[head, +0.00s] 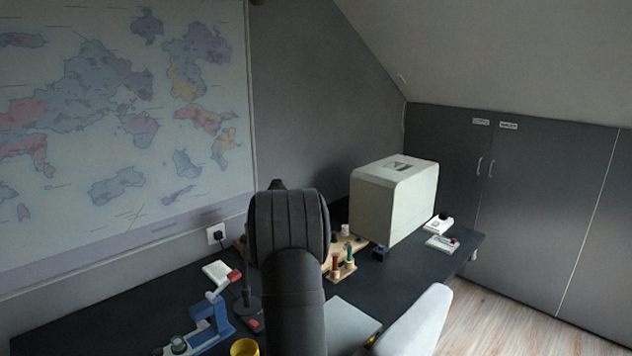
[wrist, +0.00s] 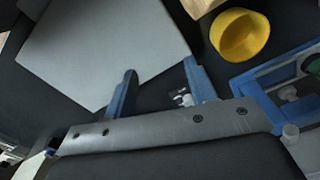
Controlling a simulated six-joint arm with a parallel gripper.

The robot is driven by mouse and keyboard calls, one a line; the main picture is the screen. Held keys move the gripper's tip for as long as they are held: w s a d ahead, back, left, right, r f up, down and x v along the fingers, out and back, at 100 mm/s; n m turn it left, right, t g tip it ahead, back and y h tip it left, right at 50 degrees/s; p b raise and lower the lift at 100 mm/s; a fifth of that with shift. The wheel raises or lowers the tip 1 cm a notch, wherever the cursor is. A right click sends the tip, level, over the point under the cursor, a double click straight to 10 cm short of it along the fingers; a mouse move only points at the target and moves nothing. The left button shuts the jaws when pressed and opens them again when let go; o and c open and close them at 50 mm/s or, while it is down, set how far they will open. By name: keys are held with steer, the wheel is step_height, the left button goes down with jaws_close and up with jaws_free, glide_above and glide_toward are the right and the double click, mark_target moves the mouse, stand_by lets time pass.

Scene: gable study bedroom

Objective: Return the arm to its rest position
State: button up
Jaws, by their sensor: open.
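My gripper (wrist: 158,85) shows in the wrist view with its two blue fingers apart and nothing held between them. It is above the dark desk, over the edge of a flat grey panel (wrist: 95,45). A yellow cup (wrist: 240,36) lies beyond the right finger. In the head view my dark arm stands in front of the desk and hides its middle. The gripper itself is hidden there.
On the desk (head: 120,310) are a blue device (head: 208,325), the yellow cup (head: 244,347), a wooden holder with pegs (head: 342,268) and a large pale box (head: 393,198). A pale chair back (head: 415,325) stands at the front. Grey cupboards (head: 550,200) are at right.

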steer(key=s+d+m, duration=0.1)
steer(key=d, duration=0.1)
steer(key=s+d+f+m, duration=0.1)
steer(key=d+m, duration=0.1)
steer(key=s+d+f+m, duration=0.1)
steer(key=s+d, duration=0.1)
steer(key=d, duration=0.1)
steer(key=shift+d+m, duration=0.1)
steer(key=shift+m, duration=0.2)
steer(key=shift+w+d, duration=0.2)
steer(key=shift+w, duration=0.55)
steer(key=shift+w+r, duration=0.1)
steer(key=shift+w, duration=0.35)
